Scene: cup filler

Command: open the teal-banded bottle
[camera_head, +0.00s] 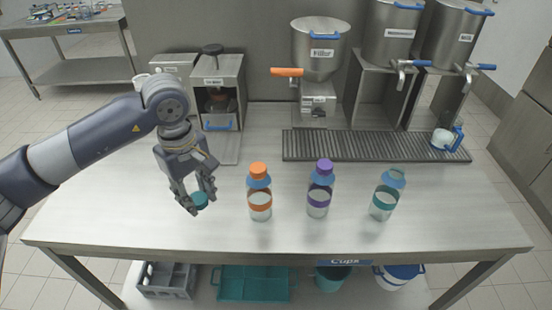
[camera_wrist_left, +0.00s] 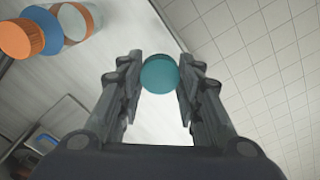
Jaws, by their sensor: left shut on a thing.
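The teal-banded bottle (camera_head: 383,205) stands upright at the right of the row on the table, and no teal cap shows on its top. My left gripper (camera_head: 199,203) is left of the orange-banded bottle, well away from the teal-banded one. It is shut on a teal cap (camera_head: 200,199), which also shows between the fingers (camera_wrist_left: 160,86) in the left wrist view (camera_wrist_left: 159,72). The cap is held near the table's front left; its height above the table is hard to tell. My right gripper is not in view.
An orange-capped bottle (camera_head: 260,200) and a purple-capped bottle (camera_head: 319,196) stand between my left gripper and the teal-banded bottle. A drain grate (camera_head: 350,145) with a white and blue cup (camera_head: 442,139) lies behind. The table (camera_head: 110,215) is clear at the left front.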

